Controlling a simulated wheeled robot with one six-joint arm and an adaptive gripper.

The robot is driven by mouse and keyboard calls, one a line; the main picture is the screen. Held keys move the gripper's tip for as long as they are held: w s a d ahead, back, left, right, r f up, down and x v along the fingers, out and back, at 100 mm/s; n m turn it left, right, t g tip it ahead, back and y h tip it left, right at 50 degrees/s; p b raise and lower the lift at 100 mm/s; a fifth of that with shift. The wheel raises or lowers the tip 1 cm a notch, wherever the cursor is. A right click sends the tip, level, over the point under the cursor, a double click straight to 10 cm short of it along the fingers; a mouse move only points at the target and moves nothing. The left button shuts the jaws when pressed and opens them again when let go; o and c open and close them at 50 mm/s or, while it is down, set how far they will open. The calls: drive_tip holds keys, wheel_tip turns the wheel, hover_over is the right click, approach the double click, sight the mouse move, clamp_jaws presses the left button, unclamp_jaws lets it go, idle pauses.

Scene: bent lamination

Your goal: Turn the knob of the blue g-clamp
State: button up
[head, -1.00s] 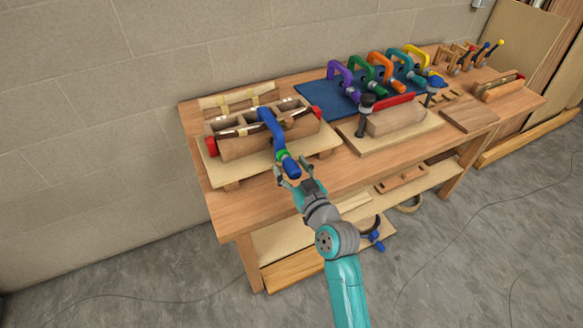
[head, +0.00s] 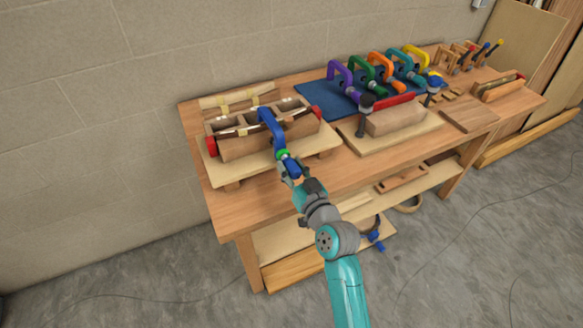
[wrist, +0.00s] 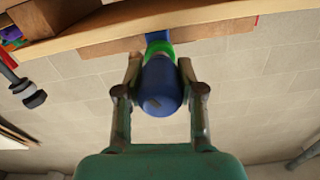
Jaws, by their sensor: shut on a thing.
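The blue g-clamp (head: 270,122) sits over the front of the wooden form on the bench, with its screw end toward me. Its blue knob (head: 292,167) sticks out in front, with a green collar (head: 282,155) behind it. In the wrist view the knob (wrist: 160,86) fills the middle, below the green collar (wrist: 158,48). My gripper (head: 289,171) is at the knob, one finger on each side. It also shows in the wrist view (wrist: 160,84), shut on the knob. The far side of the knob is hidden.
The form (head: 240,145) has red ends and lies on a light board at the bench's left. Several coloured clamps (head: 375,72) stand on a blue mat (head: 318,98). A wooden block (head: 393,119) on a board is to the right. The bench's front edge runs below my gripper.

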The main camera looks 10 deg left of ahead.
drive_tip(key=o, duration=1.2)
drive_tip(key=shift+c, duration=0.2)
drive_tip(key=shift+s+d, duration=0.1)
drive_tip(key=v, duration=1.1)
drive_tip(key=shift+s+d, duration=0.25)
